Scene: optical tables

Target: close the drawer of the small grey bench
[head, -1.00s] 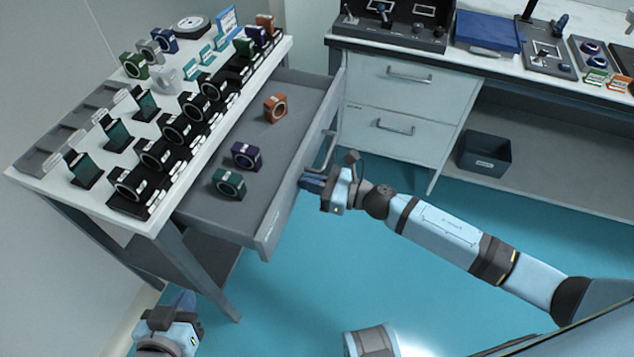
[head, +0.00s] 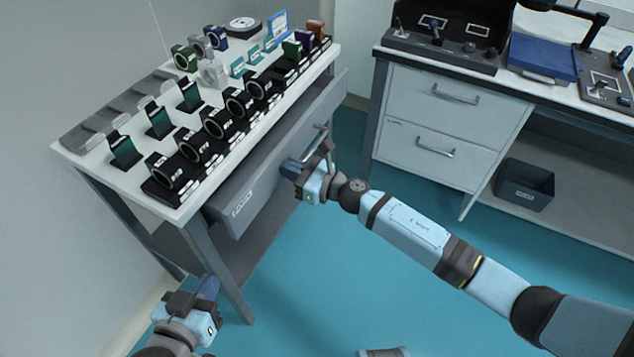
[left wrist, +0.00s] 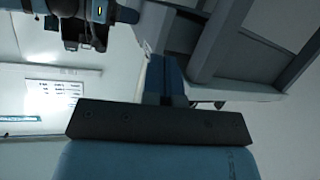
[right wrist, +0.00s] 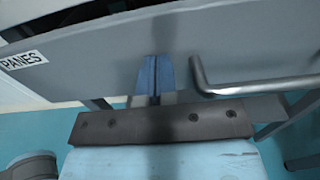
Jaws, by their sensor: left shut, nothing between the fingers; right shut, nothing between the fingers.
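The small grey bench (head: 75,150) stands at the left in the head view. Its grey drawer (head: 262,187) is pushed most of the way in. The front still stands out a little from the bench, and the drawer's inside is hidden. My right gripper (head: 288,168) is shut and empty, its fingertips at the drawer front beside the bar handle (head: 313,140). In the right wrist view its blue fingers (right wrist: 155,75) point at the front, left of the handle (right wrist: 200,80); contact is hard to tell. My left gripper (head: 208,286) is shut and empty, low by the bench's front leg.
Black mounts and lens holders (head: 220,125) crowd the bench top. A second bench with two drawers (head: 440,105) stands at the right, a dark bin (head: 525,185) on its lower shelf. The teal floor (head: 310,290) between is open.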

